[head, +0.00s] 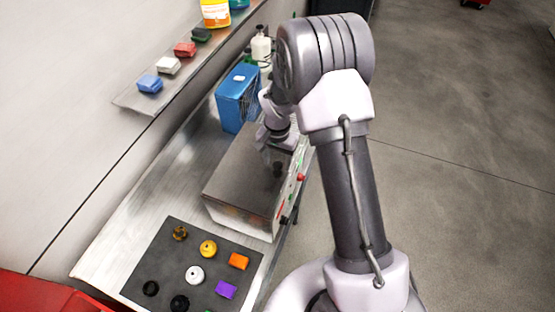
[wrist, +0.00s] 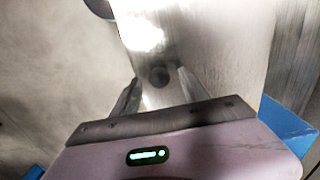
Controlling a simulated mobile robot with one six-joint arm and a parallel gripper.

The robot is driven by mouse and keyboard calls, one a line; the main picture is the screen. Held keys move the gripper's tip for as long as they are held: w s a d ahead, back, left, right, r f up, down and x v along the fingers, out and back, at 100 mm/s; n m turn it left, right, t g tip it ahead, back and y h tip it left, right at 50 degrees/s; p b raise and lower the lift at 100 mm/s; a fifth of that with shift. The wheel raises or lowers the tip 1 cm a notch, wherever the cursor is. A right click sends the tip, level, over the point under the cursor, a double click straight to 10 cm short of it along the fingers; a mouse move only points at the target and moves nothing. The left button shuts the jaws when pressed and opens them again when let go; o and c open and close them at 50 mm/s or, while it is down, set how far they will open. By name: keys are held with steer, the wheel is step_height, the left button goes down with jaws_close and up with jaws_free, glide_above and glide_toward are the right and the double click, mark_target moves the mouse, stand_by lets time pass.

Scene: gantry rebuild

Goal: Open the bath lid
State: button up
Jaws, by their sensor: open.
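The bath is a steel box (head: 240,216) on the bench, with controls on its right-hand side. Its flat grey lid (head: 235,170) lies shut on top. A dark round knob (wrist: 158,76) on the lid shows in the wrist view. My gripper (wrist: 160,90) is open above the lid, with one finger on each side of the knob in the picture. I cannot tell whether the fingers touch it. In the head view my gripper (head: 277,160) is over the lid's far right part, partly hidden by my own wrist.
A blue box (head: 238,98) stands behind the bath, with a white bottle (head: 261,48) farther back. A dark mat (head: 213,281) with several coloured pieces lies in front. A wall shelf (head: 135,99) with small blocks runs along the left. The floor to the right is clear.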

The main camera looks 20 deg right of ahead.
jaws_close()
steer(key=shift+r, duration=0.1)
stand_by(1.2)
